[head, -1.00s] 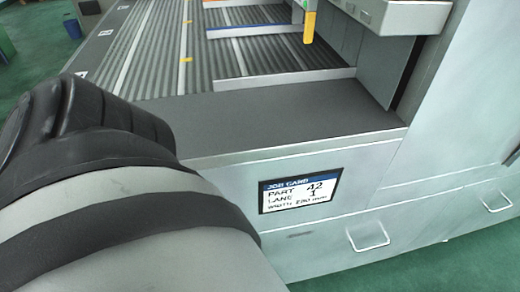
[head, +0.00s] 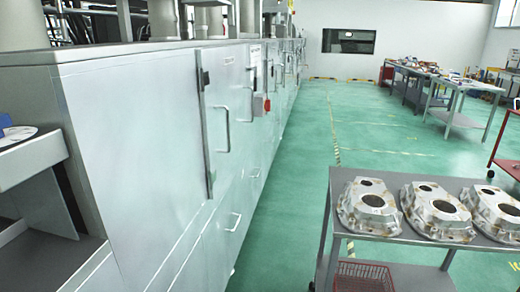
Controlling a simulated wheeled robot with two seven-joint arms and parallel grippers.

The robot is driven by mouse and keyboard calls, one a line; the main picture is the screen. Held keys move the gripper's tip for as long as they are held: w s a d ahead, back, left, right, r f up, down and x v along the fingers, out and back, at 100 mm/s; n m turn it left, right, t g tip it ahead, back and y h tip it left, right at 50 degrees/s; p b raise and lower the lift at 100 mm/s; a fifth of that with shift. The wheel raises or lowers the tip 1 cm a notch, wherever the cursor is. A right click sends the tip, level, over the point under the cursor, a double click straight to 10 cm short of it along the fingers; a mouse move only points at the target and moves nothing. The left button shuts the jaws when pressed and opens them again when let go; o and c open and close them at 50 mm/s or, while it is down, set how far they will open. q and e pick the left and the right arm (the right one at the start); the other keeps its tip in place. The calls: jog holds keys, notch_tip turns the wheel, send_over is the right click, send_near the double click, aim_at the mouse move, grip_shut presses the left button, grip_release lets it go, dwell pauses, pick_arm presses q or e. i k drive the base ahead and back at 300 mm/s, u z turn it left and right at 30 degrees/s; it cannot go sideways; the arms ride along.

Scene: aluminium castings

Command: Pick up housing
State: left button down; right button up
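Three cast aluminium housings sit in a row on a grey cart at the lower right of the head view. The left housing (head: 368,207) has a large round opening and a smaller one. The middle housing (head: 436,211) looks alike and stands beside it. The right housing (head: 496,212) is partly cut by the picture's right edge. Neither of my grippers is in view.
The grey cart (head: 390,254) has a red wire basket (head: 362,277) on its lower shelf. A long row of light grey cabinets (head: 150,130) with handles runs along the left. Green floor (head: 300,180) lies open between them. Work tables (head: 460,88) stand at the back right.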

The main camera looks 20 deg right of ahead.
aim_at(495, 213)
jog(key=z, duration=0.5)
jog(key=k, duration=0.6)
jog(key=z, duration=1.4)
jog(key=i, duration=1.45)
jog(key=u, duration=0.45)
